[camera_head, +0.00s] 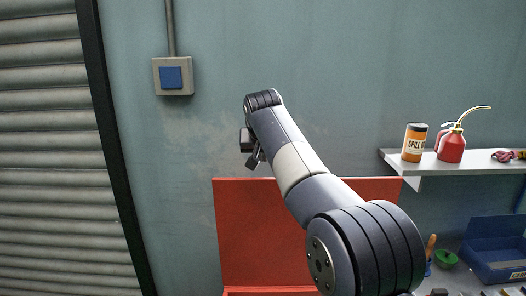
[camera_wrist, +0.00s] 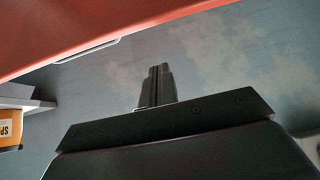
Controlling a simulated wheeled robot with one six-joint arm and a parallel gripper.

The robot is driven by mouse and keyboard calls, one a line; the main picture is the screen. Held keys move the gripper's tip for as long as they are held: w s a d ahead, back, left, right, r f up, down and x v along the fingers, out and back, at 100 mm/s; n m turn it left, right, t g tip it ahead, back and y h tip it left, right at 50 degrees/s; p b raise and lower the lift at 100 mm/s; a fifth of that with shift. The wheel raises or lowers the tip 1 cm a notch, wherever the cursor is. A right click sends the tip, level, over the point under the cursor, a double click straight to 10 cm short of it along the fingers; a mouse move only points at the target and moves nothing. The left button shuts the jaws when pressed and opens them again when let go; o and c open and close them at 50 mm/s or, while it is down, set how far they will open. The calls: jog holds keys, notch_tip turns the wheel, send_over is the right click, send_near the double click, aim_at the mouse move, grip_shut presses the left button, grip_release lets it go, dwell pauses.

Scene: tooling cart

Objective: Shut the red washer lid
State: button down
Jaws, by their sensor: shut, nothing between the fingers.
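The red washer lid (camera_head: 255,225) stands open and upright against the wall side in the head view. A strip of the red washer body (camera_head: 268,291) shows at its foot. In the wrist view a red panel, which looks like the lid (camera_wrist: 110,25), crosses the top with a thin pale metal strip at its edge. My gripper (camera_head: 253,161) is just above the lid's top edge, towards its left end. Its fingers (camera_wrist: 158,72) are shut with nothing between them, and a gap shows between them and the red panel. My arm hides the lid's right part.
A wall shelf (camera_head: 450,166) at right holds an orange can (camera_head: 414,145) and a red oil can (camera_head: 451,147). Below are a blue bin (camera_head: 497,250) and a green item (camera_head: 446,258). A blue wall switch (camera_head: 171,77) and a shutter (camera_head: 55,180) are at left.

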aim_at(263, 178)
jog(key=shift+f+p, duration=0.8)
jog(key=shift+f, duration=1.65)
jog(key=shift+s+f+b, duration=0.1)
jog(key=shift+b, duration=0.2)
